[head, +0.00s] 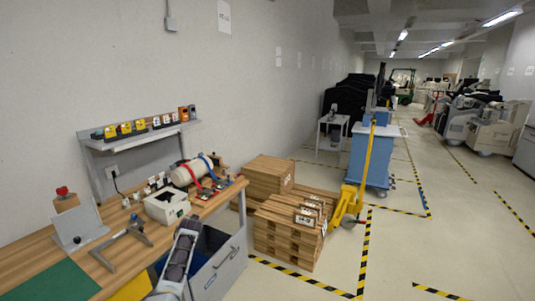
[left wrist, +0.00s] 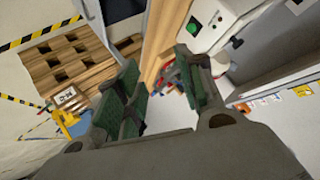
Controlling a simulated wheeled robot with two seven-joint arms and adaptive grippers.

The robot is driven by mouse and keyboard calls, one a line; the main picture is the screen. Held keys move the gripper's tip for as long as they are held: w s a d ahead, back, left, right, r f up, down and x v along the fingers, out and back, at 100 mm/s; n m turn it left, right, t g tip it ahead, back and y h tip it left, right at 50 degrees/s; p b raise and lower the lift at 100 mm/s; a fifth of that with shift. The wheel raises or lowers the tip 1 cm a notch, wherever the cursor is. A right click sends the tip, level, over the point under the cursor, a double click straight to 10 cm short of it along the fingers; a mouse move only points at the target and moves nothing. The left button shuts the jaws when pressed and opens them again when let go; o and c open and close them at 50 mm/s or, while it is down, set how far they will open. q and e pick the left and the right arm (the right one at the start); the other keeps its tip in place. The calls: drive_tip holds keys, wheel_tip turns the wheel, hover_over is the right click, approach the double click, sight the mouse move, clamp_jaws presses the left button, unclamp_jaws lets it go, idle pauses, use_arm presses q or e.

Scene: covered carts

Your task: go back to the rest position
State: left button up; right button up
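My left gripper (left wrist: 162,95) shows in the left wrist view with its two green-padded fingers spread apart. Nothing is held between them. In the head view, part of my arm rises from the bottom edge, in front of the right end of the wooden workbench (head: 118,262) and the grey drawer unit (head: 222,272). From the head view I cannot make out its fingers. My right gripper is in neither view.
The bench holds a white box-like device (head: 167,206), a cylinder with red and blue straps (head: 192,172) and a clamp-like tool (head: 124,243). Wooden pallets (head: 287,230), a yellow pallet jack (head: 349,202) and a blue cart (head: 371,155) stand beyond.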

use_arm(q)
drive_tip(key=s+d+f+n+h, duration=0.15)
drive_tip(key=s+d+f, duration=0.25)
drive_tip(key=f, duration=0.5)
drive_tip(key=s+d+f+h, duration=0.2)
drive_tip(key=s+d+f, duration=0.15)
drive_tip(key=f, duration=0.65)
drive_tip(key=s+d+f+g+b, duration=0.2)
drive_tip(key=s+f+g, duration=0.1)
drive_tip(key=s+f, duration=1.75)
drive_tip(key=s+f+g, duration=0.1)
drive_tip(key=s+f, duration=0.4)
drive_tip(key=s, duration=0.3)
drive_tip(key=s+f+m+g, duration=0.1)
drive_tip(key=s+f, duration=0.4)
drive_tip(key=s, duration=0.3)
drive_tip(key=s+f+g, duration=0.1)
drive_tip(key=s+f, duration=0.4)
drive_tip(key=s, duration=0.4)
drive_tip(key=s+a+f+g, duration=0.1)
drive_tip(key=s+f+g, duration=0.1)
drive_tip(key=s, duration=1.2)
drive_tip(key=s+a+f+g+b, duration=0.1)
drive_tip(key=s+f, duration=0.3)
drive_tip(key=s, duration=1)
drive_tip(key=shift+g, duration=0.5)
drive_tip(key=shift+f+m, duration=0.1)
drive_tip(key=shift+m, duration=0.15)
